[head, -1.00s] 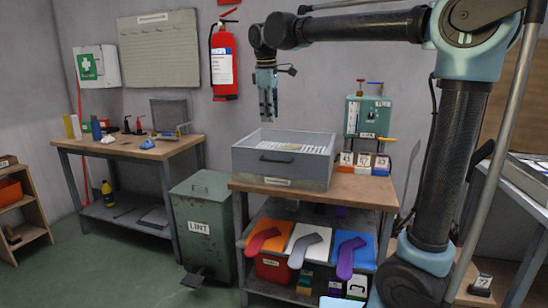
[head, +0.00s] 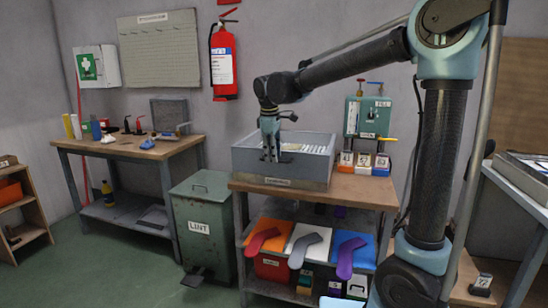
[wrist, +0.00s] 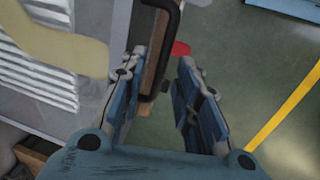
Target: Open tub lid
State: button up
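The grey tub (head: 310,174) stands on the wooden-topped bench, with a dark handle on its front wall. The handle (wrist: 174,45) shows in the wrist view as a black bar. My gripper (head: 270,157) points down at the tub's front and partly hides the handle in the head view. In the wrist view my gripper (wrist: 158,68) is open, and the handle lies between its fingers in the picture; I cannot tell whether they touch it. A pale shape (wrist: 60,42) and white slats (wrist: 35,75) show at the tub's top. I cannot make out a separate lid.
A green LINT bin (head: 200,228) stands left of the bench (head: 350,190).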

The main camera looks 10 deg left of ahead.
jog(key=shift+w+f, duration=0.1)
jog(key=shift+f, duration=0.5)
grip_shut()
jog(key=shift+r, duration=0.1)
